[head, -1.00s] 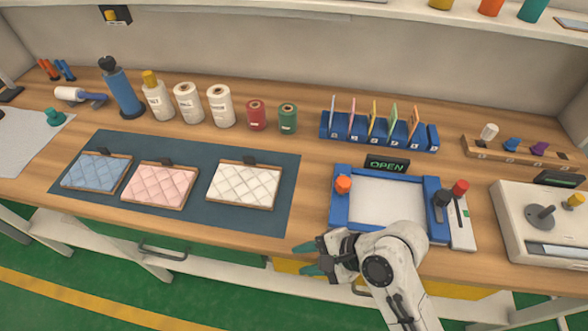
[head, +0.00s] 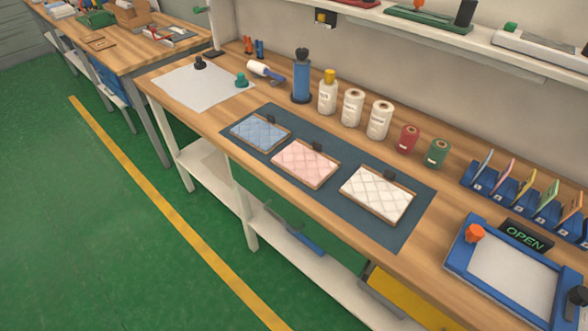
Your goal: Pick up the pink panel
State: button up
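The pink panel (head: 305,163) is a quilted square in a wooden frame with a small dark clip at its back edge. It lies flat on the dark blue-grey mat (head: 405,232) on the bench. A blue quilted panel (head: 261,132) lies to its left and a white quilted panel (head: 377,194) to its right, each apart from it. Nothing covers the pink panel. My gripper does not show in the head view now.
Behind the mat stand a blue cylinder (head: 301,80), white spools (head: 379,120), a red spool (head: 405,139) and a green spool (head: 437,153). A blue-framed station (head: 470,283) with an OPEN sign (head: 525,236) is at right. Green floor (head: 110,230) lies clear in front.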

aim_at(307, 163)
jog(key=i+u, duration=0.15)
jog(key=u, duration=0.3)
jog(key=i+l+u, duration=0.15)
jog(key=u, duration=0.3)
jog(key=i+l+u, duration=0.1)
jog(key=u, duration=0.35)
